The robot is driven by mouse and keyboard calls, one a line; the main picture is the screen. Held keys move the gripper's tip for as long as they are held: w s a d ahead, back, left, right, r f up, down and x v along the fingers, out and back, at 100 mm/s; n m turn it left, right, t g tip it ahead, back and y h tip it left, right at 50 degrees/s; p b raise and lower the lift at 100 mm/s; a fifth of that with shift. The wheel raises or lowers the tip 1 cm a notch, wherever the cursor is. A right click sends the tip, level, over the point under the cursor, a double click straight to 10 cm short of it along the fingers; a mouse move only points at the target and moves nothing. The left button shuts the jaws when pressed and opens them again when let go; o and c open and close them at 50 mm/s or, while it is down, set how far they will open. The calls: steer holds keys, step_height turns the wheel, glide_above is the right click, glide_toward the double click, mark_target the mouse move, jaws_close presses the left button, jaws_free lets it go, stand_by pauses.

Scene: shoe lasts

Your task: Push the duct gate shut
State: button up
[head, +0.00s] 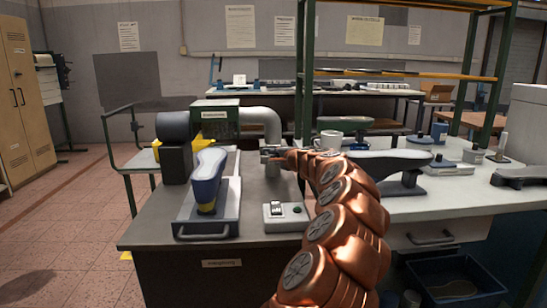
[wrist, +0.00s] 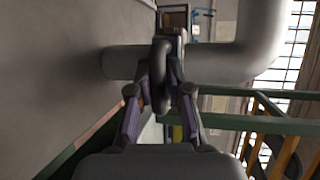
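The duct gate (wrist: 172,45) sits on a grey duct (wrist: 225,62) in the wrist view, with a dark loop-shaped handle (wrist: 161,60) in front of it. My gripper (wrist: 160,78) has its two fingers drawn in close on either side of this handle and appears shut on it. In the head view, the copper-coloured arm reaches to the bench, and my gripper (head: 275,154) is small and partly hidden beside the gate area below the bent grey duct (head: 265,118). How far the gate stands open cannot be made out.
A switch box (head: 286,215) sits on the bench's front.

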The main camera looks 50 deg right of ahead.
steer(key=o, duration=0.4)
steer(key=shift+c, duration=0.2)
steer(key=v, duration=1.2)
stand_by(0.6)
